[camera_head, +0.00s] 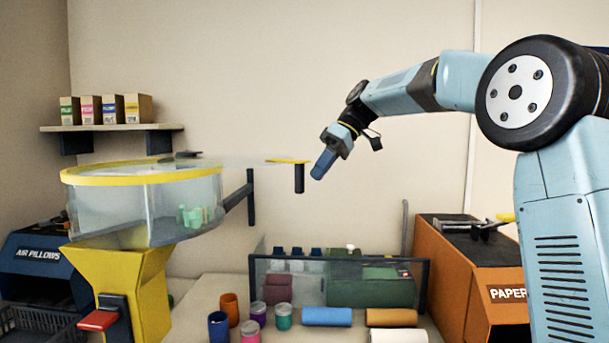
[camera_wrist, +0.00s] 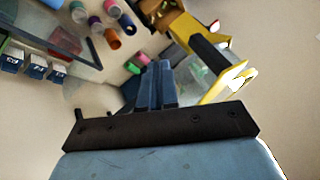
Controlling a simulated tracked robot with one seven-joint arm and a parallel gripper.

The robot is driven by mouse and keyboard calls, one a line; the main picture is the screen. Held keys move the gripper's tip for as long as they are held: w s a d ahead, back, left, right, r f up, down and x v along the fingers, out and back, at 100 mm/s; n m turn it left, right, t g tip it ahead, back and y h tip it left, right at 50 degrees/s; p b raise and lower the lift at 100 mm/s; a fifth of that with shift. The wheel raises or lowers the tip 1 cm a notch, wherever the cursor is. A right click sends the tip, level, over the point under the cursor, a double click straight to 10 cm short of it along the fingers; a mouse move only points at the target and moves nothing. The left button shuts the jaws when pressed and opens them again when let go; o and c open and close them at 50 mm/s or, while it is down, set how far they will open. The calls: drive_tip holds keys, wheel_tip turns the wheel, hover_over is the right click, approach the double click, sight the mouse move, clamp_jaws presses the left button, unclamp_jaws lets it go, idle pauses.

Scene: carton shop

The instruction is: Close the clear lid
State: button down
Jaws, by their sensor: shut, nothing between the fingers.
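The clear lid (camera_head: 240,160) shows in the head view as a thin, flat sheet swung out to the right of a round clear hopper (camera_head: 140,205) with a yellow rim. The lid's right end has a yellow tab (camera_head: 287,160) with a dark handle (camera_head: 299,178) hanging below. Part of the hopper mouth looks uncovered. Pale green pieces (camera_head: 192,216) lie inside the hopper. My gripper (camera_head: 318,174) is shut and empty, pointing down-left just right of the handle, apparently apart from it. In the wrist view its fingers (camera_wrist: 155,72) are together.
A yellow stand (camera_head: 150,285) with a red lever (camera_head: 98,320) is under the hopper. Below my gripper, a clear-fronted case (camera_head: 340,275), cups and rolls stand on the table. An orange paper machine (camera_head: 470,270) is at right. A shelf (camera_head: 110,128) holds small boxes at left.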

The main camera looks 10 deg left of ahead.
drive_tip(key=shift+s+a+f, duration=0.1)
drive_tip(key=shift+s+a, duration=0.25)
drive_tip(key=shift+s, duration=0.3)
drive_tip(key=shift+s+a+f, duration=0.15)
drive_tip(key=shift+s+a, duration=0.2)
drive_tip(key=shift+s, duration=0.3)
drive_tip(key=shift+s+a+f, duration=0.1)
drive_tip(key=shift+s+a, duration=0.25)
drive_tip(key=shift+s, duration=0.3)
